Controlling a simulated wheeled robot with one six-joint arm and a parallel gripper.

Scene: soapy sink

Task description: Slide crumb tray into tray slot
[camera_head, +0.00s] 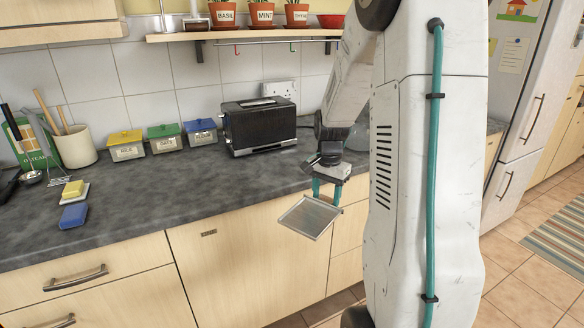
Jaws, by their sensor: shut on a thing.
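My gripper (326,189) points down in front of the counter's front edge, with teal fingers. It is shut on the crumb tray (308,217), a thin, shallow, metallic square tray. The tray hangs out in front of the drawer fronts, slightly tilted in the picture. The black toaster (258,126) stands at the back of the counter against the tiles, up and left of my gripper. I cannot make out the tray slot on the toaster at this size.
On the dark counter (190,190) stand yellow, green and blue lidded boxes (163,138), a utensil crock (75,147), a butter dish (73,190) and a blue sponge (73,216). The counter before the toaster is clear. A shelf (250,35) with herb pots hangs above.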

